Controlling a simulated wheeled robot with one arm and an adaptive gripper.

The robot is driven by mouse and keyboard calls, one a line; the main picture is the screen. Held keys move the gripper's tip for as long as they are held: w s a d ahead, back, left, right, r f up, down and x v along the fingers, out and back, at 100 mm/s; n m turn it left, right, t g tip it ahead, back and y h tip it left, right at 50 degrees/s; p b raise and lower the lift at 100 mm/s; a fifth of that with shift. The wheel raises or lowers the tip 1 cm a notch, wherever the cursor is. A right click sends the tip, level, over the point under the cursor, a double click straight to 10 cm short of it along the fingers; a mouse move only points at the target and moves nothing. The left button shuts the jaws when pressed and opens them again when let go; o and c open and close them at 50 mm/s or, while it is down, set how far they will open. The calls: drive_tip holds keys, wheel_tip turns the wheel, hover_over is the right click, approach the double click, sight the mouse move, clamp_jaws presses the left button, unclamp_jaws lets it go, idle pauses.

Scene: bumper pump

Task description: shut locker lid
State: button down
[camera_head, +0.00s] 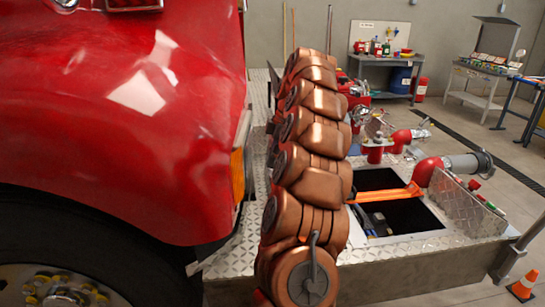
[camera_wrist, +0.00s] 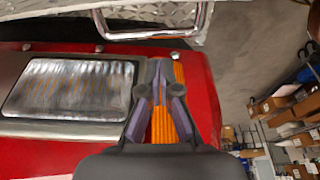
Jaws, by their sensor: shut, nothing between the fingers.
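The locker is a dark open well (camera_head: 405,218) in the diamond-plate bumper deck, right of my arm in the head view. A diamond-plate panel (camera_head: 470,203), which looks like its raised lid, stands tilted along the right side of the opening. An orange strap or bar (camera_head: 385,194) crosses the opening, and dark items lie inside. My gripper (camera_wrist: 160,66) is shut and empty in the wrist view, in front of the red truck's headlight and orange side lamp. The head view does not show the gripper; my copper-coloured arm hides part of the deck.
The red truck body (camera_head: 120,110) fills the left. Red pipe fittings (camera_head: 430,170) stand beside the locker. An orange cone (camera_head: 524,285) is at lower right. The wrist view shows a chrome bar (camera_wrist: 150,35) by diamond plate and boxes (camera_wrist: 285,105) on shelves.

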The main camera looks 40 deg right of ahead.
drive_tip(key=p+x, duration=0.1)
drive_tip(key=x, duration=0.5)
idle(0.3)
drive_tip(key=shift+f, duration=0.1)
idle(0.3)
